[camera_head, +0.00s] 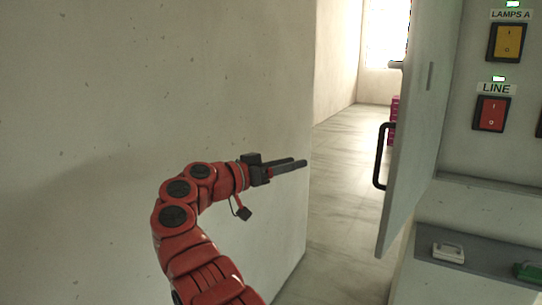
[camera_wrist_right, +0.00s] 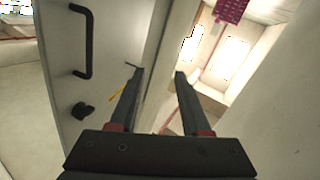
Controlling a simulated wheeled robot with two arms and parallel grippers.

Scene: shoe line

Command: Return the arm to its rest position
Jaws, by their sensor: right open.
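My right arm is red and rises from the bottom of the head view. Its dark gripper (camera_head: 288,168) points right, in front of the pale wall's edge and the doorway. In the right wrist view my right gripper (camera_wrist_right: 158,75) has its two fingers apart with nothing between them. A grey cabinet door (camera_head: 412,125) with a black handle (camera_head: 381,156) stands open to the right of the gripper, apart from it. The door (camera_wrist_right: 95,60) fills the left of the wrist view, with its handle (camera_wrist_right: 84,40) and a black knob (camera_wrist_right: 84,111). My left gripper is not in view.
At the right, a panel carries a yellow switch (camera_head: 508,42) under LAMPS A and a red switch (camera_head: 491,113) under LINE. A white item (camera_head: 448,252) and a green item (camera_head: 528,271) lie on the ledge below. A pale wall (camera_head: 130,90) stands behind my arm.

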